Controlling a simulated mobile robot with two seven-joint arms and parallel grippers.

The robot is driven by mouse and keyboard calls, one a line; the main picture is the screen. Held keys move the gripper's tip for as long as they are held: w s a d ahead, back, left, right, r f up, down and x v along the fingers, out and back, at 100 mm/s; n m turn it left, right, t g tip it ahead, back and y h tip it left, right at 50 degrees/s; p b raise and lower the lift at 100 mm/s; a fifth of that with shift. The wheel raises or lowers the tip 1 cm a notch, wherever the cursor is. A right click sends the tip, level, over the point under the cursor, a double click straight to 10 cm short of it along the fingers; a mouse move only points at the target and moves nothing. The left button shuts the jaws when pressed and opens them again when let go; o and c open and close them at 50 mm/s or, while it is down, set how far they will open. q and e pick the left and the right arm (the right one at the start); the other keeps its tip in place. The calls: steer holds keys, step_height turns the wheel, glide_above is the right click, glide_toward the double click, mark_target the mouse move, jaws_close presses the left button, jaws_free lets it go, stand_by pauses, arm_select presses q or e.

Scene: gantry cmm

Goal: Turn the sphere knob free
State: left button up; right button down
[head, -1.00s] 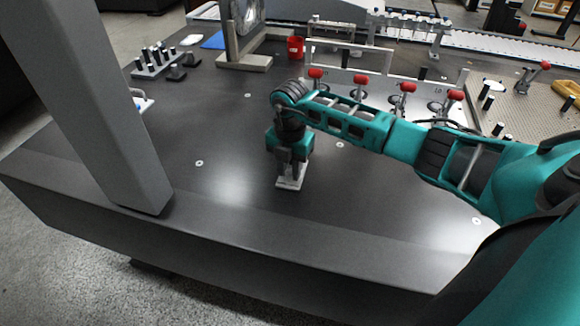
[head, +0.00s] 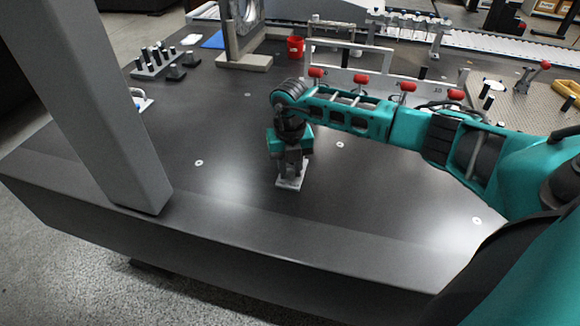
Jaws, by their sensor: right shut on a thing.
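My right gripper (head: 290,170) points down at a small pale base plate (head: 291,184) on the dark table. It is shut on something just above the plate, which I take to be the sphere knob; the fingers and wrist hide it. Only the plate's edges show around the fingers. My left gripper is not in the head view.
A large grey column (head: 100,110) stands at the left. Behind my right arm are a metal fixture with red-handled clamps (head: 361,79), a red cup (head: 295,47) and a block with several dark pins (head: 155,62). The dark table (head: 225,190) is clear around the plate.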

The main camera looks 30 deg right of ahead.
mark_target(290, 172)
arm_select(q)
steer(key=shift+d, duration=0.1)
arm_select(e)
steer(key=shift+n, duration=0.4)
steer(key=c, duration=0.9)
jaws_free()
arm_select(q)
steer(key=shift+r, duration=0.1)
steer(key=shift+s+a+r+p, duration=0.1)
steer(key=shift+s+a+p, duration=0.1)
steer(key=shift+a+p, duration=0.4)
arm_select(e)
step_height(290, 172, up, 13)
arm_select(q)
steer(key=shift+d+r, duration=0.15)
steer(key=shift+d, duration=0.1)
